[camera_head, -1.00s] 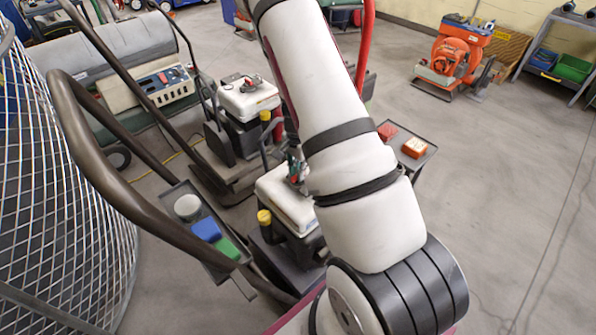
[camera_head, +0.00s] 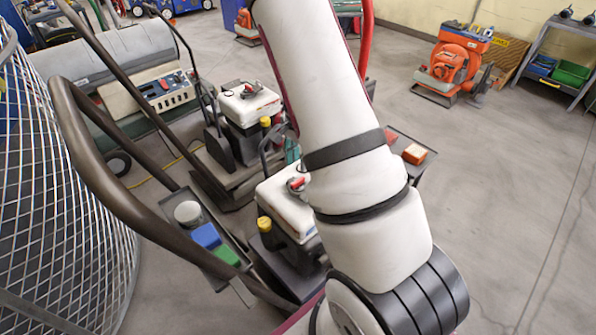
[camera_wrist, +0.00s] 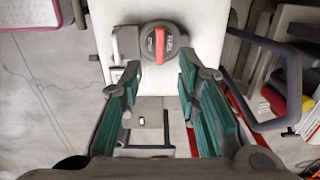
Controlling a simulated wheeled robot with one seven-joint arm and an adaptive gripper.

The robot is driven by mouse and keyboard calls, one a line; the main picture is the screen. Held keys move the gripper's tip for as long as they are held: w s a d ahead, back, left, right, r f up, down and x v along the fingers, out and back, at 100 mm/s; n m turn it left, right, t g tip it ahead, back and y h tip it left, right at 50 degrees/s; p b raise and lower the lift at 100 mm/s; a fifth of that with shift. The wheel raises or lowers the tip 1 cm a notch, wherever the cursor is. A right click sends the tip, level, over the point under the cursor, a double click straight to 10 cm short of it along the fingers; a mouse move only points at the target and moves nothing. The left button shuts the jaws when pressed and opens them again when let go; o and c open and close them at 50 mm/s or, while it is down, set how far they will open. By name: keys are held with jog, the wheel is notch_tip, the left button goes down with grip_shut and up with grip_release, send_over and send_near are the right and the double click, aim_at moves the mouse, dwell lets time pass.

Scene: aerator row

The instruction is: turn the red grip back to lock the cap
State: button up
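The near white tank (camera_head: 285,205) carries a dark round cap with a red grip (camera_head: 298,184) on its top, left of my arm. In the wrist view the red grip (camera_wrist: 160,45) is a bar standing lengthwise across the dark cap (camera_wrist: 149,54), which has red markings. My gripper (camera_wrist: 158,75) is open, its teal-padded fingers spread apart. In that picture the fingertips lie below the cap, on either side of its line. Nothing is seen between the fingers and they appear clear of the grip. In the head view my gripper is mostly hidden behind my arm.
A second machine with a similar white tank (camera_head: 248,104) stands behind. A yellow cap (camera_head: 264,224) is on the near machine. A dark handle (camera_head: 115,185), a tray of coloured blocks (camera_head: 205,236) and a wire mesh (camera_head: 60,200) crowd the left.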

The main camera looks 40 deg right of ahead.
jog(key=shift+r, duration=2.1)
jog(key=s+a+r+n+y, duration=0.1)
jog(key=s+a+r+n, duration=0.35)
jog(key=a+r, duration=0.4)
jog(key=s+a+r+n+y, duration=0.1)
jog(key=s+a+r+n, duration=0.35)
jog(key=a+r, duration=0.45)
jog(key=s+a+r+n+h, duration=0.1)
jog(key=s+r+n, duration=0.15)
jog(key=s, duration=0.45)
jog(key=s+a+r+n+t, duration=0.1)
jog(key=s+a+n, duration=0.15)
jog(key=s, duration=0.45)
jog(key=s+r+n+h, duration=0.1)
jog(key=s+r+n, duration=0.1)
jog(key=s+n, duration=0.35)
notch_tip(320, 180, up, 18)
jog(key=m+t+p, duration=0.1)
jog(key=t+p, duration=0.2)
jog(key=p, duration=1.3)
jog(key=shift+s+a+r+m, duration=0.15)
jog(key=shift+s+a+m, duration=0.15)
jog(key=shift+s+m, duration=0.05)
